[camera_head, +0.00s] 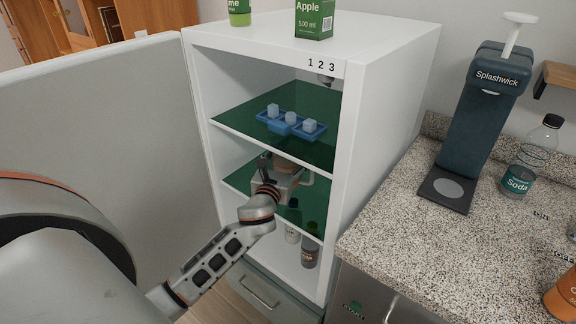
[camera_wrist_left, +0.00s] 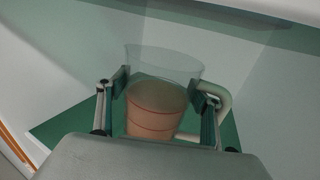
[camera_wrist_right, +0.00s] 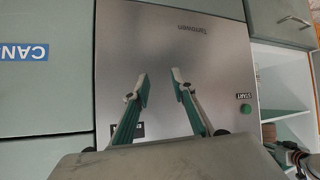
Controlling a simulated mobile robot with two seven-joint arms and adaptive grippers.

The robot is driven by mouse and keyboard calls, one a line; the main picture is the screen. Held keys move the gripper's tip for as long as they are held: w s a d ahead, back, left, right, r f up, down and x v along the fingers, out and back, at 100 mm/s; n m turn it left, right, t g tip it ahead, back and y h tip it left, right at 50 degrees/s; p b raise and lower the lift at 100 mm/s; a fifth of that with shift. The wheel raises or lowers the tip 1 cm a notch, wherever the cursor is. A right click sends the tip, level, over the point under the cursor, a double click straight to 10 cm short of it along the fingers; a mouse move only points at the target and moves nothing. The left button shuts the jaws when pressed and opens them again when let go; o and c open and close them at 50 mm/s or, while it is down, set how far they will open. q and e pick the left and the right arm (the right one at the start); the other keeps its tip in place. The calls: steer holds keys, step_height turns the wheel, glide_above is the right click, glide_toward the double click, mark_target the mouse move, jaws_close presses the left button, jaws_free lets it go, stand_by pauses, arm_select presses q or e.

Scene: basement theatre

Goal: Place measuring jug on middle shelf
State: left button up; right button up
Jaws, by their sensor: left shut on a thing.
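The measuring jug (camera_wrist_left: 156,112) is a clear cup with brown-orange contents and a pale handle on the right side in the left wrist view. My left gripper (camera_head: 276,182) is shut on it, with one finger on each side. In the head view this gripper reaches into the open white cabinet (camera_head: 390,110), above the lower green shelf (camera_head: 240,180) and below the upper green shelf (camera_head: 235,120). The gripper mostly hides the jug there. I cannot tell whether the jug touches the shelf. My right gripper (camera_wrist_right: 162,88) is open and empty before a metal appliance front (camera_wrist_right: 165,55).
A blue tray (camera_head: 280,128) with pale cubes sits on the upper shelf. Small bottles (camera_head: 310,252) stand at the cabinet bottom. The cabinet door (camera_head: 110,120) is open at left. A speckled counter (camera_head: 420,240) with a dispenser (camera_head: 480,120) and soda bottle (camera_head: 530,160) is at right.

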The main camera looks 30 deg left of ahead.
arm_select(q)
steer(key=f+b, duration=0.1)
steer(key=f, duration=0.2)
steer(key=shift+w+a+f+b, duration=0.1)
steer(key=shift+w+f+b, duration=0.1)
steer(key=shift+w+b, duration=0.15)
steer(key=shift+r, duration=0.15)
steer(key=o, duration=2)
steer(key=shift+s+f, duration=0.1)
steer(key=shift+f, duration=0.15)
steer(key=shift+r, duration=0.1)
